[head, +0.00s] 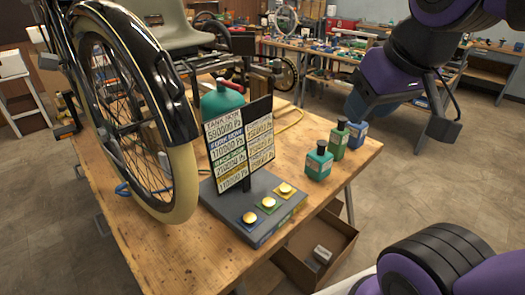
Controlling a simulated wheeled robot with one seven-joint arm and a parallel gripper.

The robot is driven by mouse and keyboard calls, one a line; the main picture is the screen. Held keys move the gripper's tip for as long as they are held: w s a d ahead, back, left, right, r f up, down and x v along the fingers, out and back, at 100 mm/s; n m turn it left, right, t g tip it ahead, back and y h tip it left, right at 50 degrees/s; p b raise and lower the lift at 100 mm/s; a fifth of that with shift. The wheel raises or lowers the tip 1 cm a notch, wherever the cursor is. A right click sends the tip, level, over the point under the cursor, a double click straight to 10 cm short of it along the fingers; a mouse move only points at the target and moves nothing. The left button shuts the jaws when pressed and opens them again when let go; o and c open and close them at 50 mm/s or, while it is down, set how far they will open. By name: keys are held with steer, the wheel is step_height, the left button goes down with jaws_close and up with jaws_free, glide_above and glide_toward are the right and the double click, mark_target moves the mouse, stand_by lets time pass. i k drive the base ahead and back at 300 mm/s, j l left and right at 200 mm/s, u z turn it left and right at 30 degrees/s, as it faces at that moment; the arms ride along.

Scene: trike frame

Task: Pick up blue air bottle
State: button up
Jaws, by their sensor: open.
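The blue air bottle (357,133) stands upright near the right corner of the wooden workbench. It is behind and right of a green bottle (338,141), which stands behind a teal bottle (319,163). My gripper (402,120) hangs from the purple arm at the upper right. It is open and empty. Its left finger appears just above the blue bottle and seems to hide the bottle's cap; I cannot tell whether they touch. Its right finger is out over the floor beyond the bench edge.
A grey box with several yellow buttons (268,202) and a black label board (239,140) stands mid-bench. A large wheel (181,180) of the trike frame is at left, with a teal tank (222,103) behind the board.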

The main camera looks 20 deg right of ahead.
mark_target(358, 132)
steer(key=i+l+u, duration=0.35)
steer(key=l, duration=1.45)
steer(key=l+u, duration=0.35)
steer(key=l, duration=1.4)
steer(key=k, duration=0.05)
